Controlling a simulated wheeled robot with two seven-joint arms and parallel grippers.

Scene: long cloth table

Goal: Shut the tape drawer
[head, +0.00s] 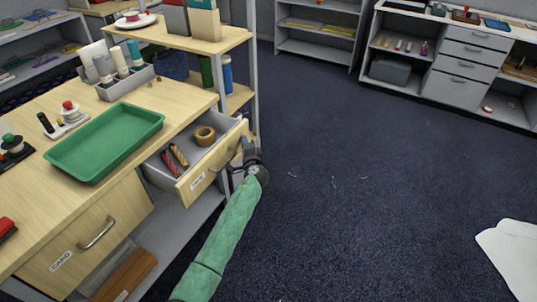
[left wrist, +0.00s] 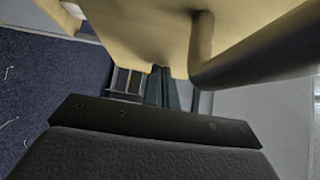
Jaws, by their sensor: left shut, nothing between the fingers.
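The tape drawer (head: 205,176) is pulled open from the wooden table, with a pale wood front, a label and a handle. Inside it lie a brown tape roll (head: 204,135) and red and yellow rolls or sticks (head: 174,158). My left gripper (head: 243,160) is at the drawer front, by the right end of its handle. Its fingers (left wrist: 161,86) are shut and empty, close against or just under the wooden front in the left wrist view. Exact contact is hard to tell. The dark bar-shaped handle (left wrist: 255,48) shows close to the right of the fingers. My right gripper is not in view.
A green tray (head: 105,141) and a grey organiser (head: 127,86) stand on the table. A shut drawer labelled card (head: 85,243) is at the lower left. The dark carpet to the right is mostly clear, with a white sheet (head: 512,255) at the far right.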

